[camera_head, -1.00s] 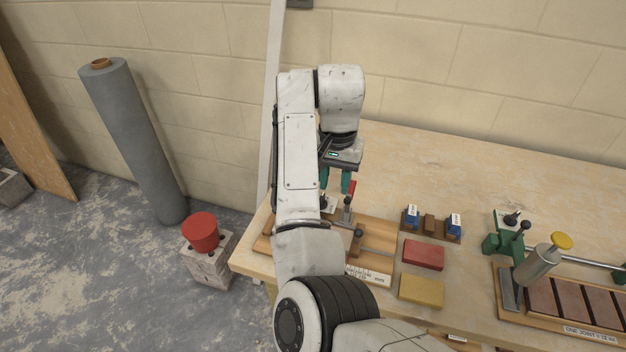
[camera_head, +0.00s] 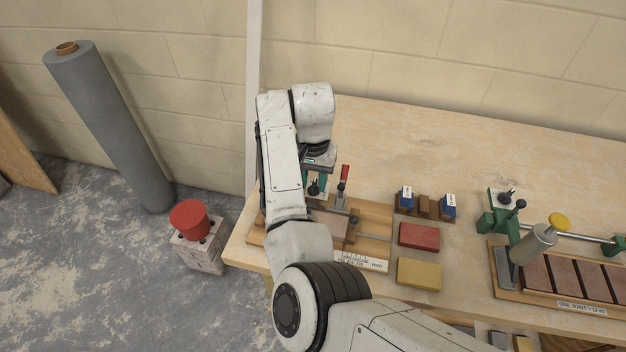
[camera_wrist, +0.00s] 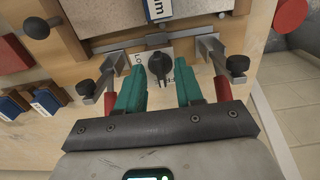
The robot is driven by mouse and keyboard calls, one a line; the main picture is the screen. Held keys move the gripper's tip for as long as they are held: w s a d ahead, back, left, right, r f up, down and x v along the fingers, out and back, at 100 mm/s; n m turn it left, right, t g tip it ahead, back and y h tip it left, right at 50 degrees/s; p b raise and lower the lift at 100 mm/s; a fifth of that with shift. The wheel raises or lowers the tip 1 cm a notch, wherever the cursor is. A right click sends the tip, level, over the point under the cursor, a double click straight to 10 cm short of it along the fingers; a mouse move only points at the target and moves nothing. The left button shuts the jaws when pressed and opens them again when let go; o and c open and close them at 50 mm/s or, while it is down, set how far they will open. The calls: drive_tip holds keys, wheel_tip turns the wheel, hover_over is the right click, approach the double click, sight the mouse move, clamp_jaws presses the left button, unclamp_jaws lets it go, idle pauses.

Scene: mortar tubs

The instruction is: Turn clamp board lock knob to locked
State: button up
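The clamp board (camera_head: 376,218) is a wooden board at the left end of the bench, partly hidden by my arm. Its black lock knob (camera_wrist: 160,65) sits on a white label in the wrist view, with lettering mostly covered. In the head view the knob (camera_head: 314,187) shows just below my gripper. My gripper (camera_wrist: 160,84) has green fingers, open and apart, with the knob between and slightly beyond the fingertips. I cannot tell whether either finger touches it. A red-handled clamp (camera_head: 344,174) stands close to the right of the gripper in the head view.
A red brick (camera_head: 419,236), a yellow brick (camera_head: 419,274) and blue-labelled blocks (camera_head: 407,196) lie right of the board. A green fixture (camera_head: 497,219) stands farther right. Metal clamp arms (camera_wrist: 213,55) flank the fingers closely. The back of the bench is clear.

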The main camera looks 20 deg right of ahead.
drive_tip(key=shift+f, duration=0.55)
clamp_jaws()
